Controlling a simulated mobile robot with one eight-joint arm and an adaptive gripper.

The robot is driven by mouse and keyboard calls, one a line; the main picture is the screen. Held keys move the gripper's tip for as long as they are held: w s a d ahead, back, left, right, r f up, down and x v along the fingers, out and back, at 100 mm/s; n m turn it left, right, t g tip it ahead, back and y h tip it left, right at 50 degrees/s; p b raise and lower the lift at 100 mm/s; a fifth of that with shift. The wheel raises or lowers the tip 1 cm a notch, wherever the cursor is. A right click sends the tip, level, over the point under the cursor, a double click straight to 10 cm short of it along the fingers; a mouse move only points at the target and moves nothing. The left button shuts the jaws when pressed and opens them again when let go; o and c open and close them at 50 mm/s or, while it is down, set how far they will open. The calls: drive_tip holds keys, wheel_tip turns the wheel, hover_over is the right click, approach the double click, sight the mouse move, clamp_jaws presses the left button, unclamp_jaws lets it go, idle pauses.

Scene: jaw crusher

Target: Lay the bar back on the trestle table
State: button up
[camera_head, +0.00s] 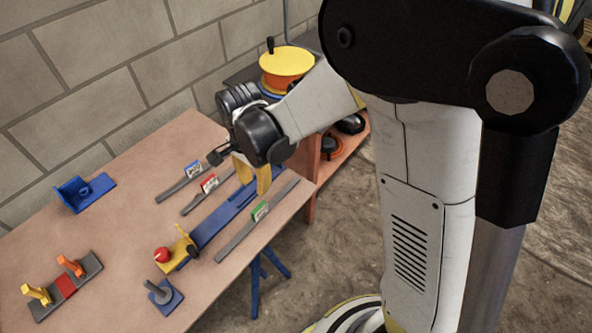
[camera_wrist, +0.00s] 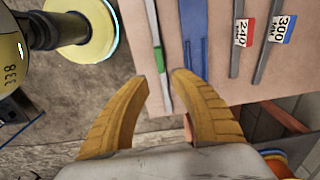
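The trestle table (camera_head: 120,240) carries three flat grey bars. One has a green label (camera_head: 238,235), one a red label (camera_head: 190,207) and one a blue label (camera_head: 172,191). In the wrist view the red label reads 240 and the blue label 300. My gripper (camera_head: 252,180) is over the right end of the table, near the far end of a long blue rail. Its yellow fingers are apart. In the wrist view, the green-labelled bar (camera_wrist: 158,60) shows beyond the gap between the fingertips (camera_wrist: 162,78), apparently lying on the table. I see nothing held.
The blue rail (camera_head: 215,223) has a yellow end block with a red knob (camera_head: 161,254). A blue bracket (camera_head: 82,193), a grey-red block with orange and yellow levers (camera_head: 66,285) and a blue-based post (camera_head: 163,296) stand on the table. A yellow-topped drum (camera_head: 286,62) stands behind. A block wall borders the table.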

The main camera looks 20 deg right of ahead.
drive_tip(key=s+d+r+n+t, duration=0.7)
drive_tip(key=s+d+r+n, duration=0.4)
drive_tip(key=d+r, duration=0.3)
drive_tip(key=shift+v, duration=1.25)
drive_tip(key=shift+w+d+r, duration=0.1)
drive_tip(key=shift+w+r, duration=0.05)
